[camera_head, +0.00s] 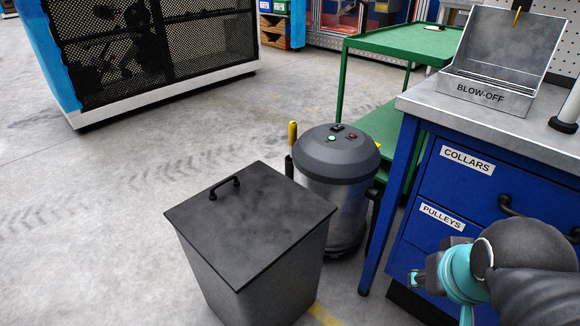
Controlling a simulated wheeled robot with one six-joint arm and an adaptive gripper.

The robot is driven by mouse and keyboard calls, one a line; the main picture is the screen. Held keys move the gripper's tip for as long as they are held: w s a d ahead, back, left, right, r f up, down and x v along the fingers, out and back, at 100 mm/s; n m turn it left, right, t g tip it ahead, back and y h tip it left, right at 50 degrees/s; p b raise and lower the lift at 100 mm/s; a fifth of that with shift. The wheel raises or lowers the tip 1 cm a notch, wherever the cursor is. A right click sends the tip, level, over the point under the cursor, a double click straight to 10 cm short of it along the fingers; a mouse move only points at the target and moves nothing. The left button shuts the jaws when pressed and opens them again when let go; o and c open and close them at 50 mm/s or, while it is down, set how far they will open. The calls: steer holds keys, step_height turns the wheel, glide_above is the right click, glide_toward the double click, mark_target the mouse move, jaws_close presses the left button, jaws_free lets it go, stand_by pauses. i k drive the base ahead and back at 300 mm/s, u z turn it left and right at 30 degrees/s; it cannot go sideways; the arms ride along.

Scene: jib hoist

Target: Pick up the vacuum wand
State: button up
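A shop vacuum (337,175) with a grey domed lid and a metal drum stands on the floor at the middle of the view. A thin upright stick with a yellow top, which looks like the vacuum wand (292,136), stands at the vacuum's left side. Its lower part is dark and is hidden behind the bin. My arm shows at the lower right, in front of the blue cabinet, well to the right of the wand. My gripper's fingers are not visible, so I cannot see whether they hold anything.
A dark lidded bin (250,230) stands in front of the vacuum. A blue cabinet (459,205) with a grey top is at the right, carrying a blow-off tray (490,92). A green cart (402,42) stands behind. Open floor (110,180) lies at left.

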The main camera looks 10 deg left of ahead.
mark_target(292, 128)
steer(key=k, duration=1.35)
steer(key=u, duration=1.5)
steer(key=i, duration=6.05)
steer(key=z, duration=3.4)
